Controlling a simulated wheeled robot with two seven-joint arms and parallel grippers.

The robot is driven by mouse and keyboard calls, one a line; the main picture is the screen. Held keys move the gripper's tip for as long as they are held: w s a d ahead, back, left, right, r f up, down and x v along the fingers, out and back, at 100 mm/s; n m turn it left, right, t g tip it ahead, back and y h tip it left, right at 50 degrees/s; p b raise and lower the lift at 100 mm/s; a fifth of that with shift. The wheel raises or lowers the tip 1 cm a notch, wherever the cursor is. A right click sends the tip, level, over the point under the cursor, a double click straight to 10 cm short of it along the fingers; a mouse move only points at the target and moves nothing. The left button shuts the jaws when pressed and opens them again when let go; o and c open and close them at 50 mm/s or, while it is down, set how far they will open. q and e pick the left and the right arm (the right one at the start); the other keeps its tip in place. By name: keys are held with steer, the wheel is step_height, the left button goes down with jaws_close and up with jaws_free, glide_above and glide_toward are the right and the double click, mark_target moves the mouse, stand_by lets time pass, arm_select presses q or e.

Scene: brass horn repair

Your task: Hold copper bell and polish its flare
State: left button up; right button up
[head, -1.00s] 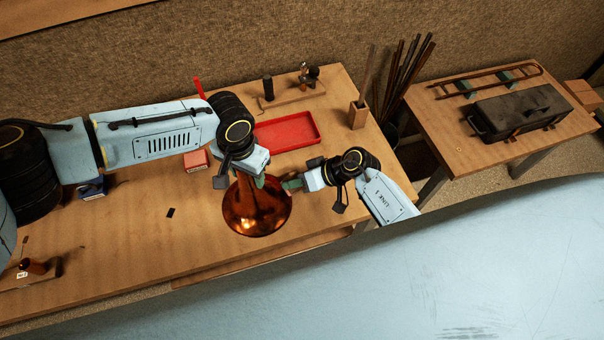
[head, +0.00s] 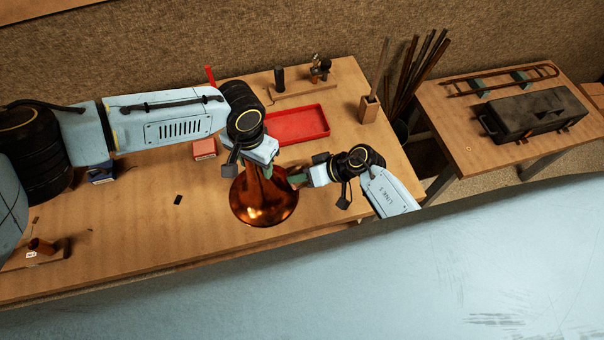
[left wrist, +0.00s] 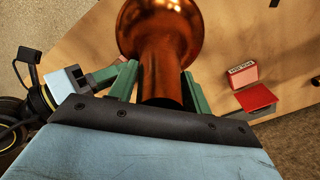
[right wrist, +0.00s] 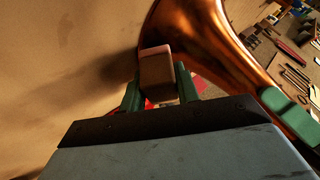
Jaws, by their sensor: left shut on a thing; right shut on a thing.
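The copper bell (head: 263,203) is held over the bench, its wide shiny flare lowest in the head view. My left gripper (head: 259,168) is shut on its narrow neck; in the left wrist view the green fingers clasp the copper tube (left wrist: 160,72) on both sides. My right gripper (head: 297,179) is at the bell's right side, shut on a small tan-and-brown block (right wrist: 157,72), which shows between its green fingers in the right wrist view. The block is close beside the flare (right wrist: 200,35). I cannot tell whether they touch.
A red tray (head: 300,123) lies behind the bell, with a red box (head: 204,149) to its left. A wooden holder (head: 369,109) stands behind right. A dark case (head: 535,112) sits on the side table. The bench left of the bell is mostly clear.

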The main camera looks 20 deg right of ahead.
steer(key=shift+a+f, duration=0.4)
steer(key=shift+f, duration=0.1)
stand_by(1.1)
steer(key=shift+w, duration=0.55)
steer(key=shift+w, duration=0.25)
steer(key=shift+s+f, duration=0.1)
steer(key=shift+s, duration=0.05)
stand_by(0.4)
steer(key=shift+s, duration=0.3)
steer(key=shift+s, duration=0.2)
steer(key=shift+s, duration=0.2)
stand_by(0.5)
steer(key=shift+s, duration=0.4)
